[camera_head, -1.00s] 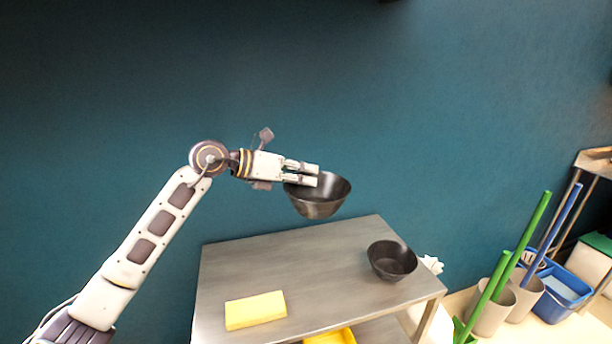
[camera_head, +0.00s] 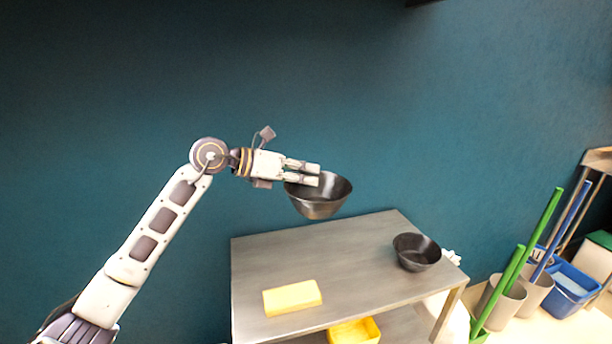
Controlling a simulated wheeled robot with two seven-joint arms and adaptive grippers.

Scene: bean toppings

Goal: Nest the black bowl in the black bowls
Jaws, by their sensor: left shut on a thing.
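My left gripper (camera_head: 312,174) is shut on the rim of a black bowl (camera_head: 320,204) at the bowl's left side. The held bowl is nearly upright, and in the view it appears above the back edge of the metal table. Another black bowl (camera_head: 417,253) sits on the right part of the table, to the right of and lower than the held one. The two bowls are apart. Whether the one on the table is a single bowl or several nested is hard to tell. My right gripper does not show.
The metal table (camera_head: 345,262) carries a yellow block (camera_head: 292,298) at its front left. A yellow bin (camera_head: 355,331) stands below the tabletop. Grey bins with green and blue handles and a blue bucket (camera_head: 567,289) stand at the right. The table's middle is clear.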

